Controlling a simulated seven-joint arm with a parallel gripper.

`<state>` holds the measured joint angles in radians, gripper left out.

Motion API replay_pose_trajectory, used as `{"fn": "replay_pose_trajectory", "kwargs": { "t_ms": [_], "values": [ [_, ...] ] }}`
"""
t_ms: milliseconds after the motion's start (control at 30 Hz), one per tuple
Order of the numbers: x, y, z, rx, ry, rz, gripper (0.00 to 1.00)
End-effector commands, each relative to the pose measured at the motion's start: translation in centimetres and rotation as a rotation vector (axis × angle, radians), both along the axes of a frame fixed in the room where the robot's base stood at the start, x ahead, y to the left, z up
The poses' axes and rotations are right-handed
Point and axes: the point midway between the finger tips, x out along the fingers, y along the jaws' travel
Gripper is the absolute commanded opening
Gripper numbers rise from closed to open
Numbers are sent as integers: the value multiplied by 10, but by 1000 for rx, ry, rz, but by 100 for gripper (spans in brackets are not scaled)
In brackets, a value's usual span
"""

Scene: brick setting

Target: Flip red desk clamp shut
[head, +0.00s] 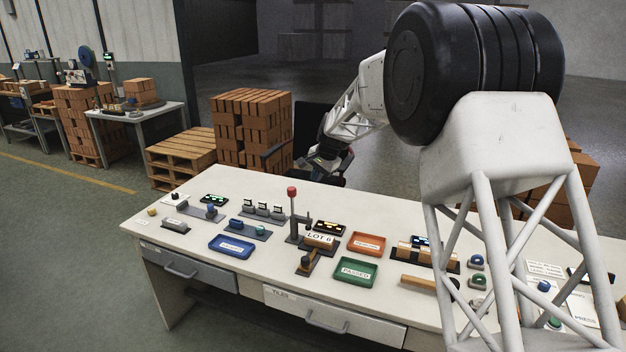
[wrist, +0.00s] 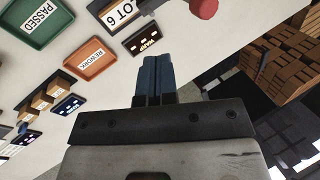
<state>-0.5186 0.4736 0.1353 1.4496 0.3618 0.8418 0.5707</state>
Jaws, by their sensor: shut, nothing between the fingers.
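What looks like the red desk clamp stands on the table's middle: a dark post with a red knob (head: 292,191) on its upright handle, beside the LOT 6 sign (head: 319,239). In the wrist view the red knob (wrist: 203,8) is at the top edge, right of the LOT 6 sign (wrist: 120,14). My gripper (head: 318,165) is beyond the table's far edge, behind the clamp and apart from it. In the wrist view its blue fingers (wrist: 155,72) are together, with nothing between them.
An orange REWORK tray (head: 367,244), a green PASSED tray (head: 355,271) and a blue tray (head: 231,246) lie around the clamp. A small display (head: 330,228) sits close by. Stacked bricks (head: 252,128) stand on the floor behind the table (head: 200,262).

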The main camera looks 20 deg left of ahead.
Motion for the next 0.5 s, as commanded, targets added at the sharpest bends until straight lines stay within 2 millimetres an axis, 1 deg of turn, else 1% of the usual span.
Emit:
{"fn": "replay_pose_trajectory", "kwargs": {
  "t_ms": [167, 500],
  "values": [
    [1, 6, -17, -1, 2, 1, 0],
    [6, 24, -64, -2, 1, 1, 0]
  ]
}}
